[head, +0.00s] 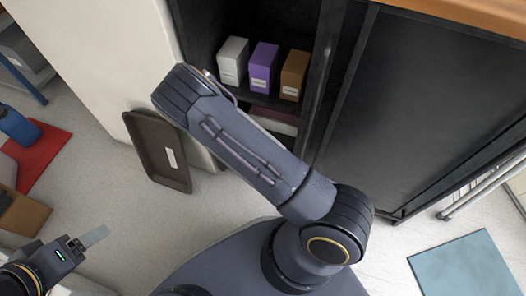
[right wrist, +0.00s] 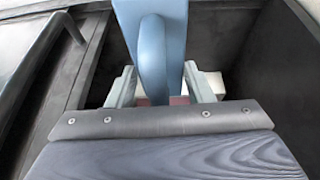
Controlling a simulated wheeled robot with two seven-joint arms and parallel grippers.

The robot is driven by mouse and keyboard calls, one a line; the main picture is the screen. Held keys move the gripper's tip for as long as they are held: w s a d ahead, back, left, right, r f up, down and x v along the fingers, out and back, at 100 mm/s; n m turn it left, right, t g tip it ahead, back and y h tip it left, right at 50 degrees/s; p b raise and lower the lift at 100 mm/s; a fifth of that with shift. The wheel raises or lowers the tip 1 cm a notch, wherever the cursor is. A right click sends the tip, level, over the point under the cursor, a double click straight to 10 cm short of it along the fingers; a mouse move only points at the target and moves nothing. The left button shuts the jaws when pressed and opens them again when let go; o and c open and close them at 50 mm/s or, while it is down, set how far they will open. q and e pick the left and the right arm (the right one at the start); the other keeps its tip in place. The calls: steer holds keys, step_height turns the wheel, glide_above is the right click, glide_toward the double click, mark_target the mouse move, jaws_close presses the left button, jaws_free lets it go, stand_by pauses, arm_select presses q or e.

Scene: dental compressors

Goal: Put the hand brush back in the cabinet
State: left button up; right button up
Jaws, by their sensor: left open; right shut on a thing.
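The dark cabinet (head: 400,115) stands at the upper right in the head view, with an open bay on its left side. My right arm reaches across the front of this bay, and its gripper is hidden in the head view. In the right wrist view my right gripper (right wrist: 159,88) is shut on a blue piece with a curved handle, which I take for the hand brush (right wrist: 152,18). Dark cabinet panels flank it there. The brush's far end is out of frame. My left gripper (head: 90,240) is open and empty at the lower left, over the floor.
White (head: 233,60), purple (head: 263,67) and brown (head: 294,74) boxes stand on a cabinet shelf. A brown tray (head: 157,150) leans by the pale wall block. A red mat (head: 36,158) and blue item (head: 18,126) are at left. A blue-grey mat (head: 464,265) lies at lower right.

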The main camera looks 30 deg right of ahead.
steer(key=w+d+f+b, duration=0.2)
steer(key=w+f, duration=0.1)
steer(key=w+d+f+b, duration=0.1)
steer(key=w+d+f, duration=0.1)
steer(key=w+f, duration=0.1)
steer(key=w+d+f+b, duration=0.2)
steer(key=w+f, duration=0.1)
steer(key=w, duration=0.2)
steer(key=shift+w+f+b, duration=0.15)
steer(key=shift+b, duration=0.15)
step_height(320, 180, down, 3)
steer(key=shift+w+d+f+b, duration=0.15)
steer(key=shift+f+b, duration=0.05)
steer(key=shift+b, duration=0.6)
steer(key=o, duration=1.1)
